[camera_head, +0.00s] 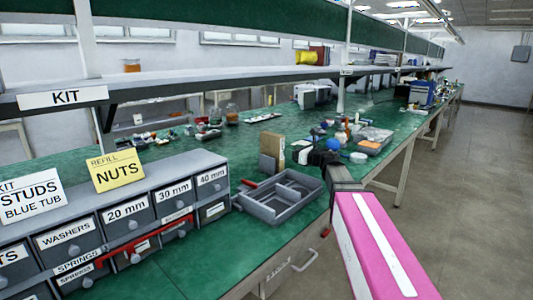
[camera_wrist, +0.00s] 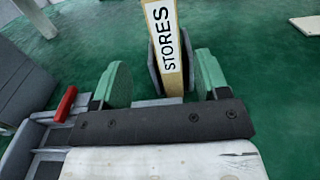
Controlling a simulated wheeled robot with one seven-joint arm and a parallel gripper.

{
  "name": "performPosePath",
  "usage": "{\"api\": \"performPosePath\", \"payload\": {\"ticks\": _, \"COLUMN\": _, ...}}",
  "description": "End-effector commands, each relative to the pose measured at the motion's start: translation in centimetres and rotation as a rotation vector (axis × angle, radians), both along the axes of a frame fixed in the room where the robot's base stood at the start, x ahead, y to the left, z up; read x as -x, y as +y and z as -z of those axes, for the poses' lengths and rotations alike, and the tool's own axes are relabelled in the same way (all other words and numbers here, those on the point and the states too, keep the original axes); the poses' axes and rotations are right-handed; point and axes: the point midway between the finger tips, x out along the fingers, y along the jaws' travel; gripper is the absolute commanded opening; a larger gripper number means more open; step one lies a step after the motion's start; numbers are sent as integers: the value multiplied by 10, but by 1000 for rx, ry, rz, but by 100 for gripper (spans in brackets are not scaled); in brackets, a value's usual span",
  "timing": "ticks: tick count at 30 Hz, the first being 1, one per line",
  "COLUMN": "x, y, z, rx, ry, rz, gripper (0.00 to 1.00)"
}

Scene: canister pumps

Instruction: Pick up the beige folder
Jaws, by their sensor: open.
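The beige folder (camera_head: 272,146) stands upright on the green bench in the head view, behind the grey divided tray. In the wrist view the folder (camera_wrist: 171,75) shows a white STORES label on its narrow side, with grey holder plates (camera_wrist: 154,70) at its sides. My gripper (camera_wrist: 163,84) is open, its two green fingers apart to the left and right of the folder's lower part. No contact between fingers and folder shows. In the head view my arm reaches in from the lower right, and the fingertips are hard to make out.
The grey divided tray (camera_head: 262,211) sits just in front of the folder; a red-handled item (camera_wrist: 66,103) lies at its edge. Labelled drawers (camera_head: 120,218) stand at left, with a yellow NUTS card (camera_head: 117,172) on top. A shelf (camera_head: 200,80) runs above the bench. Clutter lies farther back.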

Motion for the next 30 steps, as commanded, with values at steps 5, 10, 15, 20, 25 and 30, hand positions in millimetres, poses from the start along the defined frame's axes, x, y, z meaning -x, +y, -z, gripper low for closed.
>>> {"api": "performPosePath", "payload": {"ticks": 5, "x": -17, "y": 18, "z": 0, "rx": 0, "ry": 0, "rz": -1, "gripper": 68}}
{"api": "performPosePath", "payload": {"ticks": 10, "x": -32, "y": 36, "z": -1, "rx": 0, "ry": 0, "rz": -1, "gripper": 68}}
{"api": "performPosePath", "payload": {"ticks": 15, "x": -37, "y": 42, "z": -1, "rx": 0, "ry": 0, "rz": 0, "gripper": 68}}
{"api": "performPosePath", "payload": {"ticks": 20, "x": -51, "y": 54, "z": -5, "rx": 0, "ry": 0, "rz": -1, "gripper": 68}}
{"api": "performPosePath", "payload": {"ticks": 25, "x": -67, "y": 71, "z": -7, "rx": 0, "ry": 0, "rz": -1, "gripper": 68}}
{"api": "performPosePath", "payload": {"ticks": 30, "x": -70, "y": 78, "z": -7, "rx": 0, "ry": 0, "rz": 0, "gripper": 68}}
